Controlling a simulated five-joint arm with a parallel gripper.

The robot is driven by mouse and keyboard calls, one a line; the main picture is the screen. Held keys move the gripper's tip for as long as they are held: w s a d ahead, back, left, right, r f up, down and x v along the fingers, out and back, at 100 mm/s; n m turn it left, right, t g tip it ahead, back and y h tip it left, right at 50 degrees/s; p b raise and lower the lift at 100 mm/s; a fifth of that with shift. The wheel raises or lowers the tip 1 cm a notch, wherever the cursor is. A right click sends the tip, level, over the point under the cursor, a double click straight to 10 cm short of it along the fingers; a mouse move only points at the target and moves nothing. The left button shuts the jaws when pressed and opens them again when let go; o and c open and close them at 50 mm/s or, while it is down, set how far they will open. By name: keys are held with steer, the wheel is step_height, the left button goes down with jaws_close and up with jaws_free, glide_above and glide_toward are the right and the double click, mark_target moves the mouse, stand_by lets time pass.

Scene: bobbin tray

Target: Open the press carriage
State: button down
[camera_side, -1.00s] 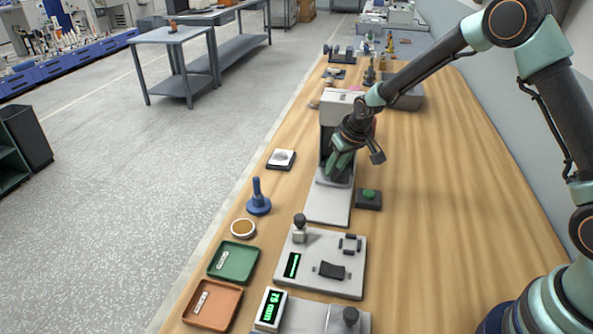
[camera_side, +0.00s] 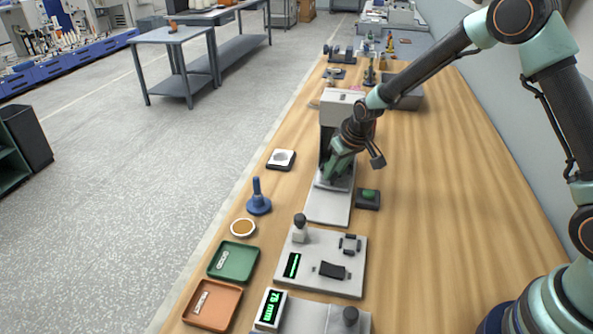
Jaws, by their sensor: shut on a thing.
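The press (camera_side: 341,101) is a pale upright block with a dark front, standing on a light flat base plate (camera_side: 328,207). My gripper (camera_side: 331,177) is low at the front of the press, above the base plate. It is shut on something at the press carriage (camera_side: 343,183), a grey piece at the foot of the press. The fingers and my wrist hide most of the carriage and the grip itself. How far the carriage stands out from the press is hard to tell.
A dark box with a green button (camera_side: 369,196) sits right of the base plate. A white-topped pad (camera_side: 281,158) and a blue-handled stamp (camera_side: 258,197) stand left. Nearer are a green tray (camera_side: 257,262), an orange tray (camera_side: 237,307) and a grey fixture plate (camera_side: 335,246). The right tabletop is clear.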

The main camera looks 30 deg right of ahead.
steer(key=shift+y, duration=0.4)
steer(key=s+a, duration=0.6)
steer(key=shift+s+a, duration=0.15)
steer(key=shift+a, duration=0.1)
steer(key=c, duration=0.6)
jaws_free()
steer(key=shift+r, duration=0.15)
steer(key=v, duration=1.1)
steer(key=shift+s+r, duration=0.2)
steer(key=shift+r, duration=0.15)
steer(key=shift+d, duration=0.1)
